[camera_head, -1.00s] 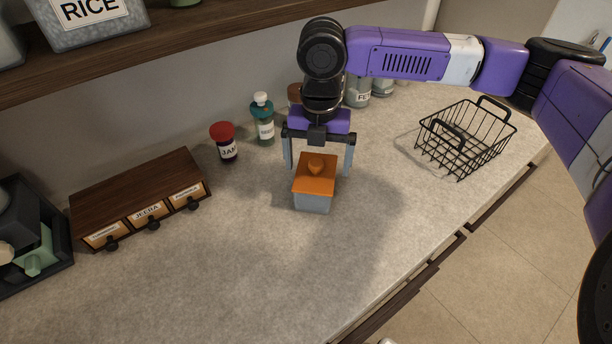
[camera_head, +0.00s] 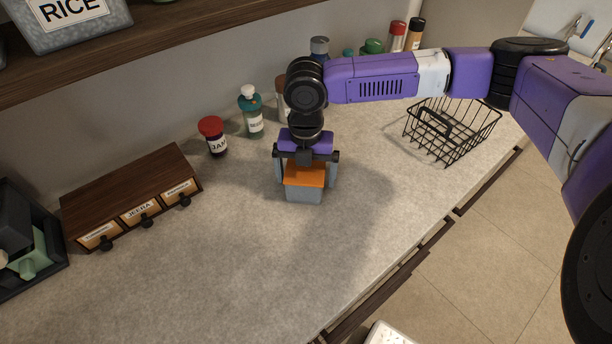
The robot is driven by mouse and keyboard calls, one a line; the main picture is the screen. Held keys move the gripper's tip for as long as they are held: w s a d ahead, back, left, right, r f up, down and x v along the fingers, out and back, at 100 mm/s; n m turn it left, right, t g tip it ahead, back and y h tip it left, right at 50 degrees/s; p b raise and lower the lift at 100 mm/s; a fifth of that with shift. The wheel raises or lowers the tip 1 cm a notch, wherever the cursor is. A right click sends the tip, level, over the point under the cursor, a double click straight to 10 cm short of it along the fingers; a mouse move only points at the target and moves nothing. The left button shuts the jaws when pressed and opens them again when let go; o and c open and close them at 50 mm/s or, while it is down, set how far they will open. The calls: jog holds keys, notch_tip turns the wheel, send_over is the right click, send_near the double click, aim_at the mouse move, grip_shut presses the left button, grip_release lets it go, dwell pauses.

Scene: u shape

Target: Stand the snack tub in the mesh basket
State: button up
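The snack tub (camera_head: 304,191), a grey box with an orange lid, stands upright on the counter in the middle of the view. My gripper (camera_head: 306,178) points down over it, with a grey finger on each side of the lid. The fingers look spread, with the lid between them; whether they touch the tub is hard to tell. The gripper's body hides the lid's knob.
A small wooden drawer box (camera_head: 135,200) is at left. More jars (camera_head: 371,47) stand at the back. The counter's front is clear.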

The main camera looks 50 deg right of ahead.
jog(key=c, duration=1.5)
jog(key=shift+r, duration=0.1)
